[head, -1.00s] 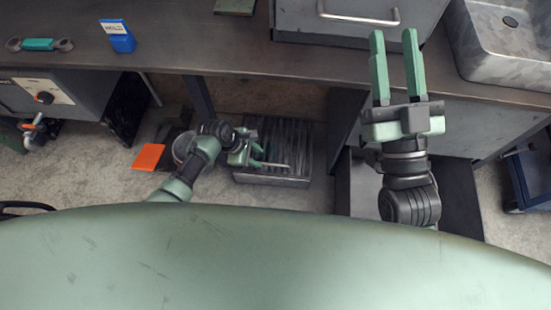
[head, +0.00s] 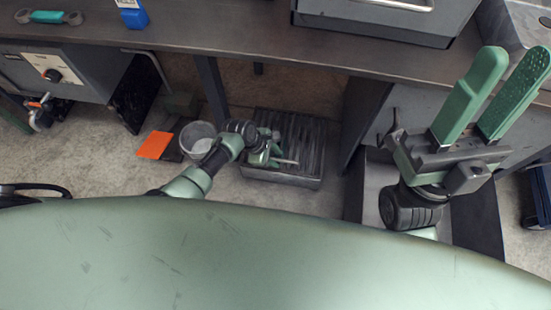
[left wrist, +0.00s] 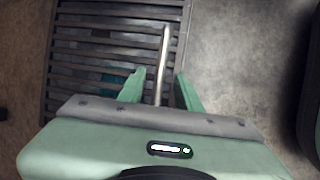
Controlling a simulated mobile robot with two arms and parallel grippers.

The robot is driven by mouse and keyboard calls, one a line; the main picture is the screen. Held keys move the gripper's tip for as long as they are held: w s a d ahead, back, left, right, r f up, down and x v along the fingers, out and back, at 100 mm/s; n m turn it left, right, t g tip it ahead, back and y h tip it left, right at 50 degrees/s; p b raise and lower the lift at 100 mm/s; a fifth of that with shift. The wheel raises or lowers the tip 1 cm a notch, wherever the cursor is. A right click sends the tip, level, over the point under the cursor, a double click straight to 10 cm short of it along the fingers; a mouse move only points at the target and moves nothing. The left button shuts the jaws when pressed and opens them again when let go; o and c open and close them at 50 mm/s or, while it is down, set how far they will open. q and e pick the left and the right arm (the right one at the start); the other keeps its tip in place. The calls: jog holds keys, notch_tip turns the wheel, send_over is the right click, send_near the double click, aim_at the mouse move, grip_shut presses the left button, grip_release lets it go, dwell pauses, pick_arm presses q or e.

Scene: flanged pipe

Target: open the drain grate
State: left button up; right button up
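The drain grate (head: 303,135) is a dark slatted panel in a frame on the floor under the bench. In the left wrist view its slats (left wrist: 115,22) lie flat below my gripper. A pale metal bar (left wrist: 163,55) stands out over the grate and shows in the head view (head: 286,161). My left gripper (head: 272,153) is low over the grate's left part. In the left wrist view its fingers (left wrist: 158,85) are apart on either side of the bar, with gaps to it. My right gripper (head: 513,62) is raised at the right, open and empty.
The bench (head: 220,35) spans above the grate, with a grey cabinet (head: 395,18) on it.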

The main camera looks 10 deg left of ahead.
pick_arm(q)
jog(key=shift+d+f, duration=0.1)
jog(key=shift+f, duration=0.05)
grip_shut()
dwell(1.4)
